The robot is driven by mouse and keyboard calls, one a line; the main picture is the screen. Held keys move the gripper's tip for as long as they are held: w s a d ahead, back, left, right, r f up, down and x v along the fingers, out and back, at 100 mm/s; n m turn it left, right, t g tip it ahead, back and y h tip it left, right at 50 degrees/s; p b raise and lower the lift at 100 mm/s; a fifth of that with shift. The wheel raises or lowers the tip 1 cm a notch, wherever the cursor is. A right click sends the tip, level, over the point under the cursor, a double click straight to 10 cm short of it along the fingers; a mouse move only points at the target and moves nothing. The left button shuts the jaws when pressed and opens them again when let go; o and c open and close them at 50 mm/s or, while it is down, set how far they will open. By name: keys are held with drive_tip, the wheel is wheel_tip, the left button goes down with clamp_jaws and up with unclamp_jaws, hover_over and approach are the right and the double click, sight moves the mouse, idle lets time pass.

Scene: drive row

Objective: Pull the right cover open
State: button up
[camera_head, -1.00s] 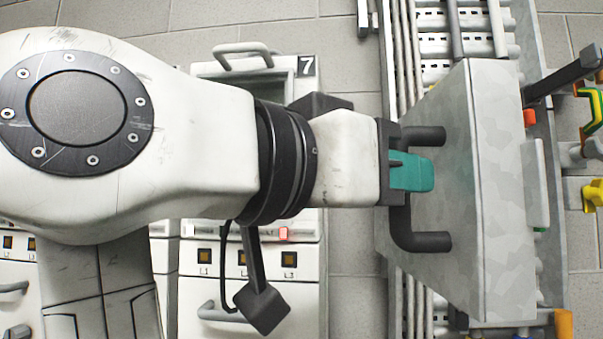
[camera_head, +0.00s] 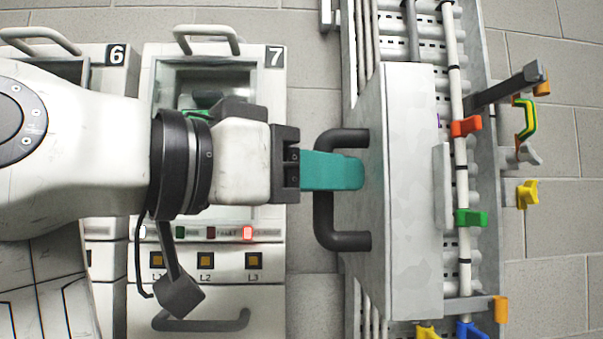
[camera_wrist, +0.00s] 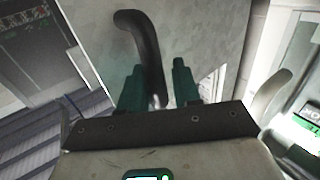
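The grey metal cover (camera_head: 413,190) stands out from the rail frame, its left face towards my arm. A dark U-shaped handle (camera_head: 343,241) is fixed on that face; it also shows in the wrist view (camera_wrist: 143,35). My gripper (camera_head: 345,171), with teal fingers, reaches across the handle's bar from the left. In the wrist view, the two fingers (camera_wrist: 160,85) stand on either side of the bar, close against it. The finger hides part of the handle in the head view.
Cabinet 7 (camera_head: 277,120) stands left of the rail frame under my arm, with cabinet 6 (camera_head: 115,56) beyond it. A red clip (camera_head: 466,126) and a green clip (camera_head: 470,217) sit on a rod right of the cover. Tiled floor (camera_head: 560,240) is free at the right.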

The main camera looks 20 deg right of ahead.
drive_tip(key=shift+o, duration=1.3)
drive_tip(key=shift+w+d+f, duration=0.1)
drive_tip(key=shift+w+d, duration=0.05)
drive_tip(key=shift+d, duration=0.05)
drive_tip(key=shift+a, duration=0.1)
drive_tip(key=b+v, duration=0.2)
drive_tip(key=v, duration=0.8)
drive_tip(key=shift+a, duration=0.35)
drive_tip(key=shift+s, duration=0.2)
